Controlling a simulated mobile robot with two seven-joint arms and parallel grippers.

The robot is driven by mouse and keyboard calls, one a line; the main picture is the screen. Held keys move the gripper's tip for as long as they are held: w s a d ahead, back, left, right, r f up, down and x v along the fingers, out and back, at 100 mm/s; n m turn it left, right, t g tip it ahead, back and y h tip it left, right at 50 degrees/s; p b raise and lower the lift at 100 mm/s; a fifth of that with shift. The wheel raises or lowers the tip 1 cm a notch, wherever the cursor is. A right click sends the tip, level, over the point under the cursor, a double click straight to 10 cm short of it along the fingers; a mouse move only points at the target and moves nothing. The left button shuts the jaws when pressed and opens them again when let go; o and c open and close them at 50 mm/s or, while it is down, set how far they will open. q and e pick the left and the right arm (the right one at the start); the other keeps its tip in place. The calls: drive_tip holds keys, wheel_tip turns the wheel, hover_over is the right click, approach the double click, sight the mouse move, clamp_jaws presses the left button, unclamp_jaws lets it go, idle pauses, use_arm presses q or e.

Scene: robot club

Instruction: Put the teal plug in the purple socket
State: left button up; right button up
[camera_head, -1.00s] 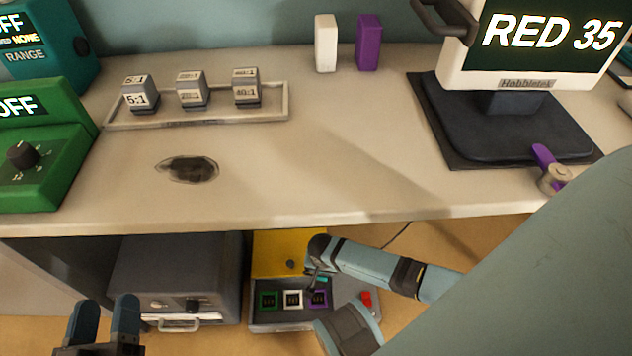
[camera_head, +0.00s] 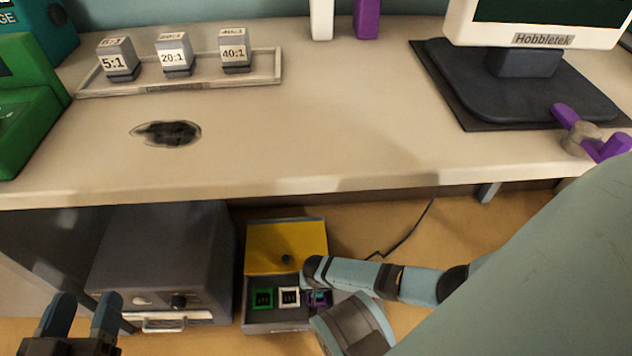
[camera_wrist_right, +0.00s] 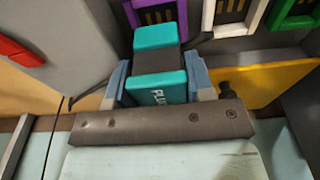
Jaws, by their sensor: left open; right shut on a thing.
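The teal plug (camera_wrist_right: 157,85), with a dark middle band, is between the fingers of my right gripper (camera_wrist_right: 157,82), which is shut on it. The purple socket (camera_wrist_right: 165,12) lies just beyond the plug's far end in the right wrist view. I cannot tell whether they touch. In the head view the purple socket (camera_head: 321,298) is the rightmost of three in a grey box under the desk, partly hidden by my right arm. My left gripper (camera_head: 82,320) is open and empty at the lower left.
A white socket (camera_head: 289,296) and a green socket (camera_head: 262,299) sit left of the purple one. A yellow panel (camera_head: 270,245) stands behind them. A grey cabinet (camera_head: 165,260) is to the left. The desk edge (camera_head: 300,187) overhangs above. A red part (camera_wrist_right: 20,50) shows beside the plug.

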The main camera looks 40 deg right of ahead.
wheel_tip(320, 180, down, 4)
drive_tip(key=b, duration=0.3)
drive_tip(key=shift+f, duration=0.2)
use_arm(q)
drive_tip(key=shift+w+a+r+m+t+h, duration=0.15)
drive_tip(key=shift+w+a+r+m+t, duration=0.15)
drive_tip(key=shift+m, duration=0.2)
drive_tip(key=shift+w+a+r+m+t+h, duration=0.1)
drive_tip(key=shift+w+a+m+t+h, duration=0.05)
drive_tip(key=shift+w+m+t, duration=0.3)
drive_tip(key=shift+s+f, duration=0.1)
drive_tip(key=shift+s, duration=0.05)
use_arm(e)
drive_tip(key=o, duration=0.9)
drive_tip(key=shift+f, duration=0.1)
drive_tip(key=shift+o, duration=0.2)
